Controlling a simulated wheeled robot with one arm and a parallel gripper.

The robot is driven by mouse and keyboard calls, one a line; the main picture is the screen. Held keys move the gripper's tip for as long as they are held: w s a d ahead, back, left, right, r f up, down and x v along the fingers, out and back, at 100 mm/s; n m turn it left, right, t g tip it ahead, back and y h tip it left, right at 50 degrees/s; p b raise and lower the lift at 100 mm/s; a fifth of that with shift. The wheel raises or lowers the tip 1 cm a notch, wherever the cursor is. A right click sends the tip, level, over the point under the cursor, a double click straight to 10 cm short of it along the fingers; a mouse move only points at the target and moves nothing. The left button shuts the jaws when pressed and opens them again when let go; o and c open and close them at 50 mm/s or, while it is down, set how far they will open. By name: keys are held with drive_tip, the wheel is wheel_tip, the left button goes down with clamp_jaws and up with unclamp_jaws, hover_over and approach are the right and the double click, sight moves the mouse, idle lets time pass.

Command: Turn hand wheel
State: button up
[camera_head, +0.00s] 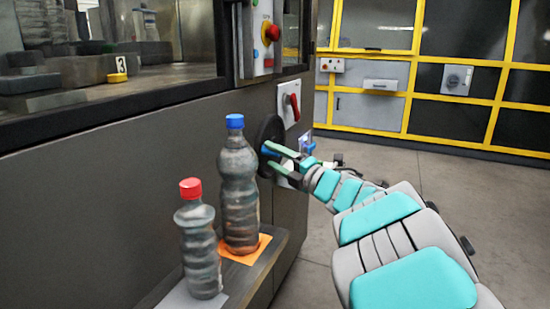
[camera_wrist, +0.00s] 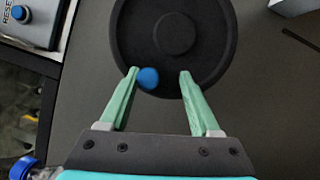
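The hand wheel (camera_head: 269,132) is a black disc on the side of the dark grey machine, partly hidden by my gripper in the head view. In the wrist view the wheel (camera_wrist: 205,40) fills the top middle, with a round hub. A blue knob (camera_wrist: 148,78) sits near the wheel's lower rim. My gripper (camera_wrist: 160,74) is open, its two green fingers reaching the lower part of the wheel. The knob lies between the fingertips, close to the left finger; I cannot tell whether they touch. The gripper (camera_head: 270,155) is in front of the wheel in the head view.
A blue-capped bottle (camera_head: 238,190) and a red-capped bottle (camera_head: 198,240) stand on a ledge (camera_head: 262,268) left of my gripper. A red rotary switch (camera_head: 291,106) is above the wheel. A control panel (camera_head: 262,40) is higher up. Floor to the right is clear.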

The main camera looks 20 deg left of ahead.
drive_tip(key=v, duration=0.7)
drive_tip(key=shift+s+d, duration=0.15)
drive_tip(key=shift+d, duration=0.2)
drive_tip(key=shift+c, duration=0.4)
